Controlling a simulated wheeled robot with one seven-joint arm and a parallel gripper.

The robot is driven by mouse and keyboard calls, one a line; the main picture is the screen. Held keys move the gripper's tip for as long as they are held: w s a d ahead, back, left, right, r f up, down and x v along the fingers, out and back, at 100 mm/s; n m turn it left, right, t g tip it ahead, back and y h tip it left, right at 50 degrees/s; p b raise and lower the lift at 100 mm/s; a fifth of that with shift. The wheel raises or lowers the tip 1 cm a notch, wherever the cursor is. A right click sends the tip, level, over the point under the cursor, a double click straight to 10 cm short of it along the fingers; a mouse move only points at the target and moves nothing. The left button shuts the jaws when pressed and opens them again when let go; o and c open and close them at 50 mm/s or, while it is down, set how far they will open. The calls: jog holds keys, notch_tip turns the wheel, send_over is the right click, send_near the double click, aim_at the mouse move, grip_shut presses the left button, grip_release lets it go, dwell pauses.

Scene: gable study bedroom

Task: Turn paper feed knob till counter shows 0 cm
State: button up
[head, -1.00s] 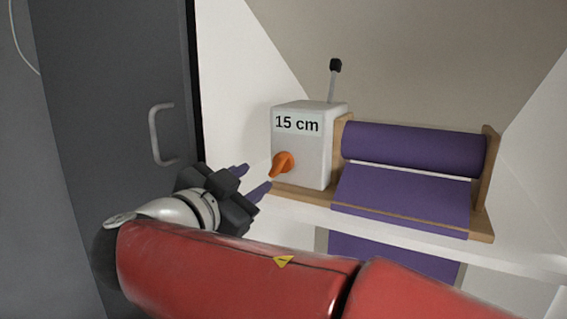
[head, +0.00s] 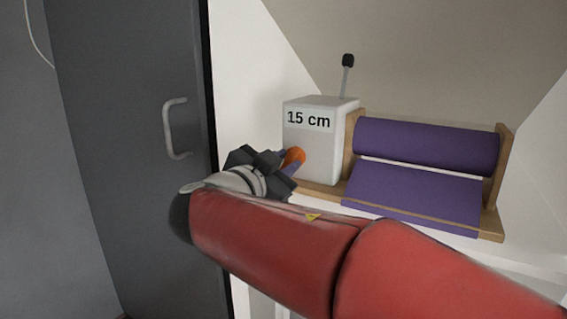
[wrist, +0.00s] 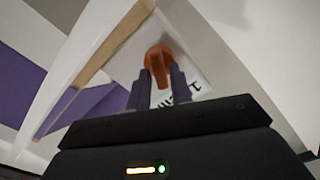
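The paper feed knob (head: 295,156) is an orange knob on the front of a white box (head: 315,155). The counter (head: 309,120) on that box reads 15 cm. My gripper (head: 287,161) is right at the knob, its purple fingers partly covering it in the head view. In the wrist view the knob (wrist: 158,58) shows just beyond and between the two fingertips (wrist: 160,75), which are apart. I cannot tell whether the fingers touch it. The counter label is partly hidden behind a finger in the wrist view.
A purple paper roll (head: 428,147) sits in a wooden holder (head: 505,165) right of the box, with a sheet hanging down. A lever (head: 347,75) stands up behind the box. A grey door (head: 110,150) with a handle (head: 170,128) is at left.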

grip_shut()
jog(key=shift+f+n+b, duration=0.1)
jog(key=shift+n+b, duration=0.2)
jog(key=shift+b, duration=0.2)
